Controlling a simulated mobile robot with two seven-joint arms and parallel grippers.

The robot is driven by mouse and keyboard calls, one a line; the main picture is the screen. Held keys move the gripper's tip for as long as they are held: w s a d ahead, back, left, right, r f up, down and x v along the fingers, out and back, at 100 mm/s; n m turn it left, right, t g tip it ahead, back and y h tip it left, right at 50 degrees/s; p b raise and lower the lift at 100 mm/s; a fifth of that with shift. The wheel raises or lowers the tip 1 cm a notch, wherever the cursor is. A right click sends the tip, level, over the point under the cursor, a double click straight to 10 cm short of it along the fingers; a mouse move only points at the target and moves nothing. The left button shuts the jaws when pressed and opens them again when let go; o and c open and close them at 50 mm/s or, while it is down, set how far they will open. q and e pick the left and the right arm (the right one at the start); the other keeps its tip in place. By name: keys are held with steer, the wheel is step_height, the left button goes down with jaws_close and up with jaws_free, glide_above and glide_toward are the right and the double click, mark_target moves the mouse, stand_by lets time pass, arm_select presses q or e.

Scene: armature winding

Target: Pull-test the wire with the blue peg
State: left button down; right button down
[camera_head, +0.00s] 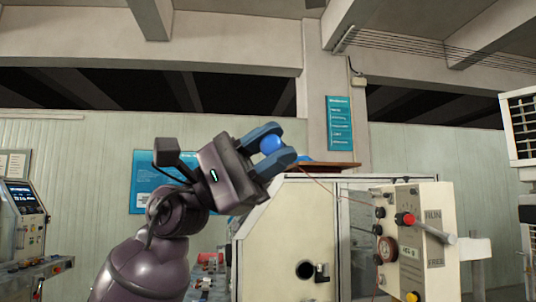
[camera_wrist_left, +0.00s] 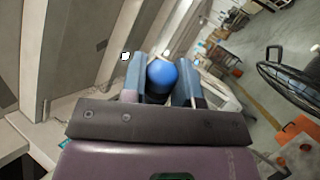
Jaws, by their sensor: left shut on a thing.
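My left gripper (camera_head: 274,152) is raised in the middle of the head view, shut on the blue peg (camera_head: 271,145). The peg's round blue end shows between the two blue fingers, and it also shows in the left wrist view (camera_wrist_left: 162,75). A thin reddish wire (camera_head: 325,187) runs from near the fingers down to the right, to the cream control box (camera_head: 413,240) with a red knob, a lever and a dial. Where the wire meets the peg is hidden by the fingers. My right gripper is in neither view.
A cream machine cabinet (camera_head: 285,240) stands right behind my left arm, with a brown board (camera_head: 325,165) on top. Another console (camera_head: 22,225) stands at the far left. The space above the gripper is clear.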

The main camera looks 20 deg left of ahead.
arm_select(q)
steer(key=shift+w+f, duration=0.1)
steer(key=shift+w, duration=0.45)
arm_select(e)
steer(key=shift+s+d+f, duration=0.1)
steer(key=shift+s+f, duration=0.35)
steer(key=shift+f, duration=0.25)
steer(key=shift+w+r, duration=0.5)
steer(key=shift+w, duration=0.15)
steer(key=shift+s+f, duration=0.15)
